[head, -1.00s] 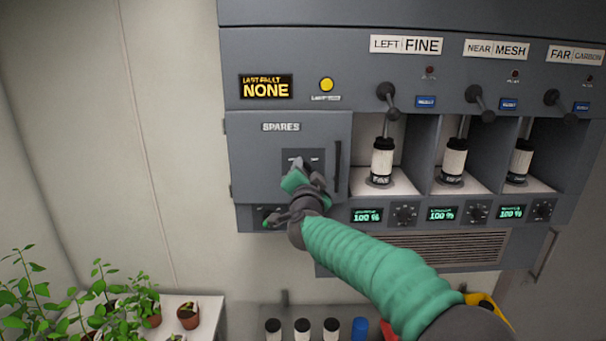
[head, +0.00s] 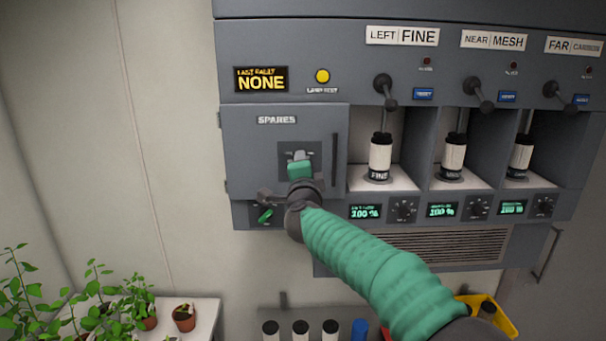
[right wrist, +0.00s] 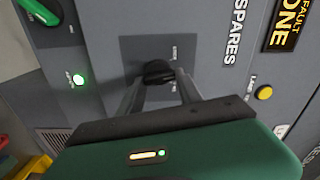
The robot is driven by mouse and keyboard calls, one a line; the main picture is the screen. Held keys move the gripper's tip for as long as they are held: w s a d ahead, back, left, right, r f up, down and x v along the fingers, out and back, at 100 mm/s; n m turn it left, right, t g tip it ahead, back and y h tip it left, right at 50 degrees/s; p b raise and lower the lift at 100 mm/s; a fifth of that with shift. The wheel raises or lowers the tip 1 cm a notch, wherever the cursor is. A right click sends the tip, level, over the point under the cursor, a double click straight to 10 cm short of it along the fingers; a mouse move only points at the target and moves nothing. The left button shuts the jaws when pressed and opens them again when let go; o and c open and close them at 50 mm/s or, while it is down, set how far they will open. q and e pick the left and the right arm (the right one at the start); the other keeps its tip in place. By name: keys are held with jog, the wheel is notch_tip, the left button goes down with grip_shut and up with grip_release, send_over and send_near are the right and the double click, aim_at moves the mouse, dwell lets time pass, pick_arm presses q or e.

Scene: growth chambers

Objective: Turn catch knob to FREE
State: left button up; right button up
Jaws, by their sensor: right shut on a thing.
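The catch knob (right wrist: 158,72) is a small black knob on a dark square plate (right wrist: 190,50) on the SPARES door. My right gripper (right wrist: 160,82) is shut on the knob, one finger on each side of it in the right wrist view. In the head view my right gripper (head: 300,158) covers most of the plate, and the knob is hidden or too small to make out. The lettering beside the knob is too blurred to read. The SPARES door (head: 245,150) looks closed, with a dark vertical handle (head: 335,165) at its right. My left gripper is not in view.
Right of the door are open bays with labelled cartridges (head: 380,158) and black levers (head: 384,85) above. Small dials (head: 404,210) and 100 % displays run below. Potted plants (head: 184,317) stand on a table at lower left. Wall at left is clear.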

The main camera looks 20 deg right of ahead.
jog(key=shift+a+f+m+b, duration=0.15)
jog(key=shift+m+b, duration=0.7)
jog(key=shift+m, duration=1)
jog(key=shift+f+m+b, duration=0.3)
jog(key=shift+m+b, duration=0.6)
jog(key=shift+m, duration=0.9)
jog(key=shift+a+f+m+b, duration=0.15)
jog(key=shift+m+b, duration=0.7)
jog(key=shift+m, duration=1)
jog(key=shift+d, duration=0.1)
jog(key=o, duration=1.2)
jog(key=shift+w+r, duration=0.1)
jog(key=shift+c, duration=0.2)
jog(key=shift+o, duration=1)
jog(key=shift+w, duration=0.15)
jog(key=shift+r, duration=0.1)
